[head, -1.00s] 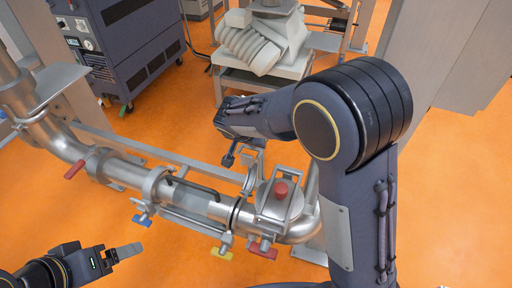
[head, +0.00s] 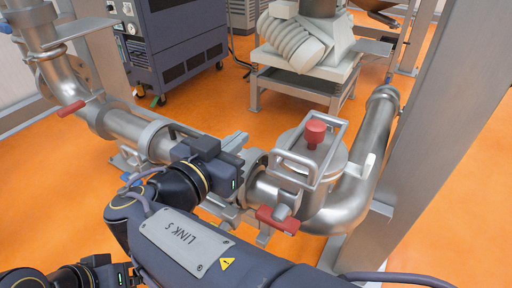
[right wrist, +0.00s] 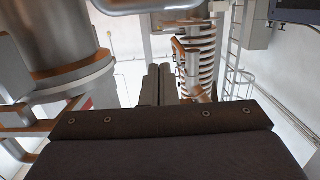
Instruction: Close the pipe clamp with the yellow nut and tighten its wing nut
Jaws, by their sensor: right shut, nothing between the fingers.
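The steel pipe (head: 125,127) runs across the head view towards a housing with a red knob (head: 315,132). The yellow nut is hidden in the head view, behind my right arm. A metal ring (head: 254,163) shows beside the housing; I cannot tell whether it is part of the yellow-nut clamp or whether that clamp is open. My right gripper (head: 236,142) is shut and empty, over the pipe left of the housing. Its fingers (right wrist: 157,86) lie together in the right wrist view. My left gripper (head: 108,272) shows only partly at the bottom left; its fingertips are unclear.
A red handle (head: 278,220) sticks out below the housing, just right of my right arm. Another red handle (head: 72,108) is on the pipe at far left. A grey post (head: 440,130) stands at right. A dark cabinet (head: 178,48) stands behind, with open orange floor between.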

